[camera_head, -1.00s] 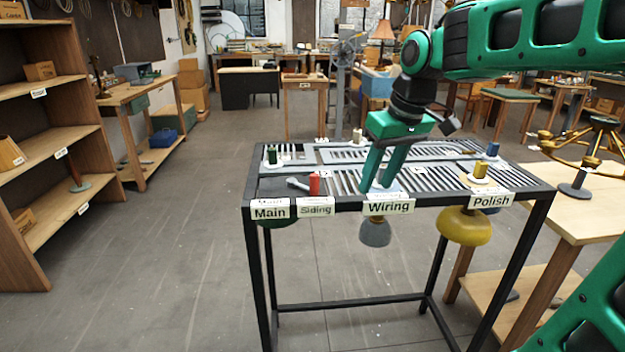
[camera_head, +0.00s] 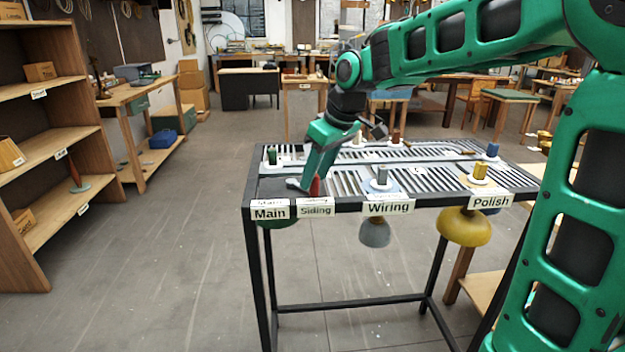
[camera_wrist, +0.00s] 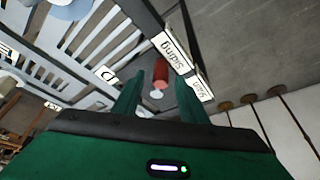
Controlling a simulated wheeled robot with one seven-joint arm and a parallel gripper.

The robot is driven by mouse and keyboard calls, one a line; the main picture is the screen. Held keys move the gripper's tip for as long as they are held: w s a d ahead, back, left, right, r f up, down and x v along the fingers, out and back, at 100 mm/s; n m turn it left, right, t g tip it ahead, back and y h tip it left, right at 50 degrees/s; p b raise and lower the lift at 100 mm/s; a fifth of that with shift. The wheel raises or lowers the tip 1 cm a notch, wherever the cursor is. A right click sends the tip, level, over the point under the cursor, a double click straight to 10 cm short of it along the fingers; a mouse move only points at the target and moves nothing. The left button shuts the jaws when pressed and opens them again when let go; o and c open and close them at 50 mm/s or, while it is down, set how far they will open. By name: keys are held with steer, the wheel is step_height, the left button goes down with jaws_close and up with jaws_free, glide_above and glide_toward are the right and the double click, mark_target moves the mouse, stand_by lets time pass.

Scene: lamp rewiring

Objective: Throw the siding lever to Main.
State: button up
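The siding lever has a red upright handle (camera_head: 315,187) at the front left of the slotted table, just behind the "Siding" label (camera_head: 316,210). A pale bar (camera_head: 294,184) shows to its left. The "Main" label (camera_head: 270,213) is left of "Siding" on the front edge. My gripper (camera_head: 311,187) points down at the handle and hides part of it. In the wrist view the gripper (camera_wrist: 158,88) is open, its two fingers apart. The red handle (camera_wrist: 160,73) shows in the gap between them; I cannot tell whether either finger touches it.
A green spool (camera_head: 272,156) stands behind on the left. A grey spool (camera_head: 381,175) is behind the "Wiring" label (camera_head: 388,207), and a yellow one (camera_head: 480,170) behind "Polish" (camera_head: 491,201). Grey and yellow domes hang below the front edge. Floor left of the table is clear.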

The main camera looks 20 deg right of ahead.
steer(key=shift+x, duration=0.85)
jaws_close()
